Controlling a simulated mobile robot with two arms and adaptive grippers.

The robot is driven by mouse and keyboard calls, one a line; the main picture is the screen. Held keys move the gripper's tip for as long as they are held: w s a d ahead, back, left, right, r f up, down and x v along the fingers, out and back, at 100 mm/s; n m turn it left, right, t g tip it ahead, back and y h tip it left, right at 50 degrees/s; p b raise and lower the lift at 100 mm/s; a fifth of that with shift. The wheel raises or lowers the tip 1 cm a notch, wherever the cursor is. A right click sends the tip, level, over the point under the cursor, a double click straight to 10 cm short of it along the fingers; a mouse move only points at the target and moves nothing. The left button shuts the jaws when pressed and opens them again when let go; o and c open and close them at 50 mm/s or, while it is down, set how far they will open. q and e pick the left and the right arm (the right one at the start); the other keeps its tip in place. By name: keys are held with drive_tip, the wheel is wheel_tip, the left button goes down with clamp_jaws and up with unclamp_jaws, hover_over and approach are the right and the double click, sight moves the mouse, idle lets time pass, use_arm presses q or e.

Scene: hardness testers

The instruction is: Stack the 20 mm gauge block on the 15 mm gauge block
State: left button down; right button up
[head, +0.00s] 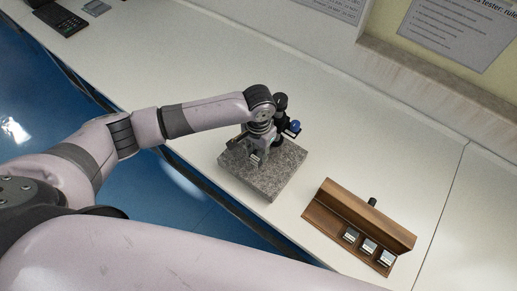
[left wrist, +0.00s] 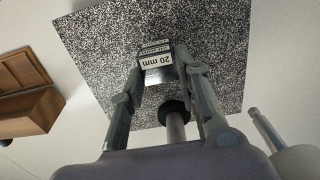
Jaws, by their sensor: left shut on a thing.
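My left gripper (head: 258,158) is over the speckled granite plate (head: 285,180). In the left wrist view its two fingertips (left wrist: 168,74) are shut on the 20 mm gauge block (left wrist: 155,62), a small metal block with a white label reading "20 mm". The granite plate (left wrist: 90,50) fills the background behind the block. Whether the block touches anything beneath it cannot be told. I cannot make out the 15 mm gauge block; the labels on the blocks in the rack are too small to read. My right gripper is not in view.
A wooden rack (head: 328,213) right of the plate holds three small blocks (head: 368,246). A dark stand with a blue knob (head: 294,126) rises on the plate beside my gripper. A dark device (head: 58,20) sits far left. The white bench (head: 370,130) is clear behind the plate.

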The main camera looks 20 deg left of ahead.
sight(259, 154)
use_arm(q)
drive_tip(key=shift+f, duration=0.35)
idle(0.6)
drive_tip(key=c, duration=1.1)
unclamp_jaws()
wheel_tip(259, 154, up, 12)
